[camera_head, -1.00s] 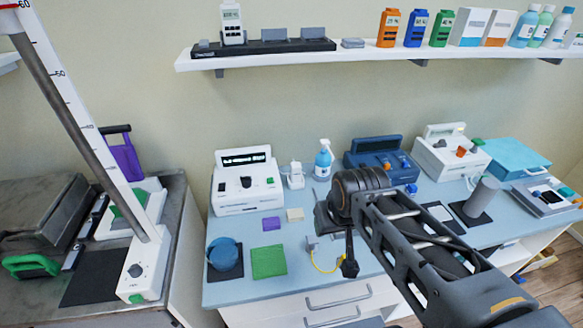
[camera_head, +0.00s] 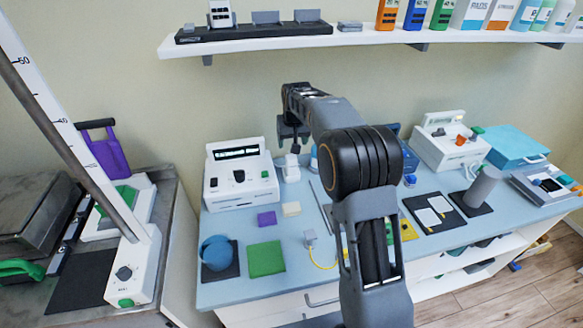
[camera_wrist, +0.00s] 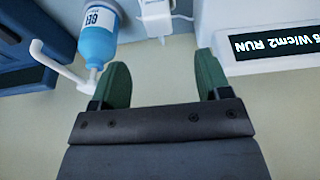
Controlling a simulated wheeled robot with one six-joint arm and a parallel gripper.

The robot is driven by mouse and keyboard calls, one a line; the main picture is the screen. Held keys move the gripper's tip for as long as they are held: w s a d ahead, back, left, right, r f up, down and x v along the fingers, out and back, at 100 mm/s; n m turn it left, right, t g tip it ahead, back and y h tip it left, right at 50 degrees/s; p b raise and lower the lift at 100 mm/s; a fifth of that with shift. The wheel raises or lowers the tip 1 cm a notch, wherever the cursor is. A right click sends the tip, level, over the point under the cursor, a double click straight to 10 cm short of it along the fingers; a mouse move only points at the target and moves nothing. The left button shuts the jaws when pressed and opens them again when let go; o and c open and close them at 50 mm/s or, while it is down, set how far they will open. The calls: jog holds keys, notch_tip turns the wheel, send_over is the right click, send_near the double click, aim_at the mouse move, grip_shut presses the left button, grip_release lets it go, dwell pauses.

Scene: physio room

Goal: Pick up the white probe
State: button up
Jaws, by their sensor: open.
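A small white object that looks like the probe in its holder (camera_head: 291,169) stands upright on the blue bench, between the white console and the gel bottle. In the wrist view the white piece (camera_wrist: 155,16) shows at the top edge with a cable, partly cut off. My gripper (camera_head: 291,138) is raised above and behind it, close to the wall. Its green-padded fingers (camera_wrist: 162,78) are spread, with only bare wall between them. The white piece lies beyond the fingertips, apart from them.
The white console (camera_head: 240,186) with a display stands just left. The blue gel bottle (camera_wrist: 97,38) stands close on the other side, its nozzle near one finger. A blue device (camera_wrist: 35,45) is beyond it. A shelf (camera_head: 380,43) runs above.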

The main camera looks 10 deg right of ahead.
aim_at(292, 157)
jog(key=x, duration=0.7)
jog(key=shift+w+f+p, duration=0.1)
jog(key=shift+f+p, duration=0.05)
jog(key=shift+p, duration=0.2)
jog(key=shift+p+x, duration=0.75)
jog(key=shift+x, duration=1.95)
jog(key=shift+d, duration=0.15)
jog(key=c, duration=1)
